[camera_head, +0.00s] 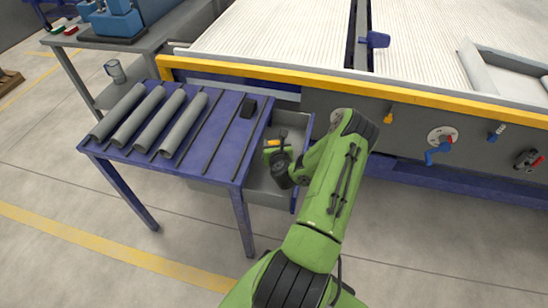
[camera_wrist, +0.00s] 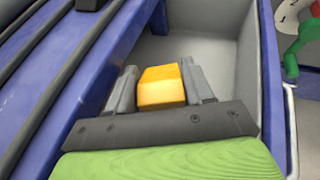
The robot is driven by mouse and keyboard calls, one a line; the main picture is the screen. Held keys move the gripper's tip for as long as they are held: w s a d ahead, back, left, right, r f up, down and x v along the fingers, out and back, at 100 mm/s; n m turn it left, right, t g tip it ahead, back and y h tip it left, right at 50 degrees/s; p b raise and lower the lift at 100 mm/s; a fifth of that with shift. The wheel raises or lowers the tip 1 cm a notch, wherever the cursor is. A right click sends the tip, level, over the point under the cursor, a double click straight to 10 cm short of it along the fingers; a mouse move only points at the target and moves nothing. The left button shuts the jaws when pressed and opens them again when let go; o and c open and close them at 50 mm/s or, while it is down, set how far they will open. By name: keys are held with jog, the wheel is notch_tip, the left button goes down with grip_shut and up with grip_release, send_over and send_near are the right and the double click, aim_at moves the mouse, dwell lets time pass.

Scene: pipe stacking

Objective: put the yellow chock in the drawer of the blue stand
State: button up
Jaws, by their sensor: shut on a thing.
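My gripper (camera_head: 273,146) is shut on the yellow chock (camera_wrist: 161,88), which sits between the two grey fingers in the wrist view. The chock shows only as a small yellow patch in the head view (camera_head: 272,142). The blue stand (camera_head: 222,130) has its drawer (camera_head: 263,188) pulled out, a grey box with a blue right side. My gripper and the chock are over the drawer opening. The grey drawer interior (camera_wrist: 222,45) shows beyond the fingers in the wrist view. How far the chock is above the drawer floor I cannot tell. My arm hides part of the drawer.
Several grey pipes (camera_head: 158,120) lie on the left of the stand's top, beside dark rails. A black block (camera_head: 248,107) sits near the top's right edge. A yellow-edged machine (camera_head: 330,81) with knobs stands behind. A workbench (camera_head: 120,45) is at the upper left.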

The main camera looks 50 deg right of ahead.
jog(key=shift+f+b, duration=1.3)
jog(key=shift+f, duration=1.1)
jog(key=o, duration=1.1)
